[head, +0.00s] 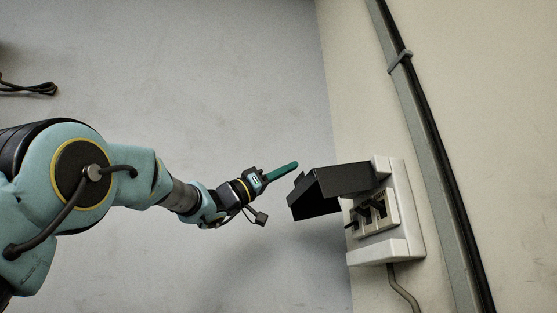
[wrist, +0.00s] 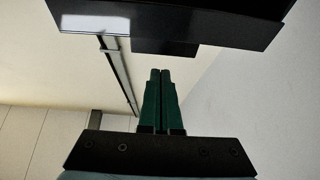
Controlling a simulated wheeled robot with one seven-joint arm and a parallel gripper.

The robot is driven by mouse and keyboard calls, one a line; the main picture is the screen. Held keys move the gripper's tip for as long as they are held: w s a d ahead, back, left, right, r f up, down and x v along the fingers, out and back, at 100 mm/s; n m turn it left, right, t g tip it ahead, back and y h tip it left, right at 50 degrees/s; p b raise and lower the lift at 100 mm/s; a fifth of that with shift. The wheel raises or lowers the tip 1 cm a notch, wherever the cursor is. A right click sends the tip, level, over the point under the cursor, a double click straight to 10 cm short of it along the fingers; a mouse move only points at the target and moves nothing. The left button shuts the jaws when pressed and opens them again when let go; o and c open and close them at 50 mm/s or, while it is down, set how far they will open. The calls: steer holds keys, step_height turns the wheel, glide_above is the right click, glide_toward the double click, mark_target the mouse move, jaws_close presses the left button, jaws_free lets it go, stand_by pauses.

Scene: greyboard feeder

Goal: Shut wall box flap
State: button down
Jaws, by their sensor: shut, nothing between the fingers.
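The wall box (head: 400,185) is a white plate on the right wall with dark switches (head: 368,213) inside. Its black flap (head: 340,183) stands open, hinged near the top and sticking out to the left over the switches. My gripper (head: 296,164) is shut and empty, its green fingers pointing right and slightly up, just left of the flap's upper edge. I cannot tell whether they touch. In the wrist view my gripper (wrist: 160,72) has its two fingers together, and the dark flap (wrist: 165,25) fills the top of the picture beyond the tips.
A grey conduit with a black cable (head: 428,140) runs down the wall right of the box. A grey cable (head: 400,288) hangs below the box. A dark cable bundle (head: 35,88) is at the far left. The space below the flap and left of the box is free.

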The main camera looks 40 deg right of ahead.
steer(key=shift+s+d+f, duration=0.15)
steer(key=shift+d+f, duration=0.05)
steer(key=shift+f, duration=0.5)
steer(key=shift+f, duration=0.15)
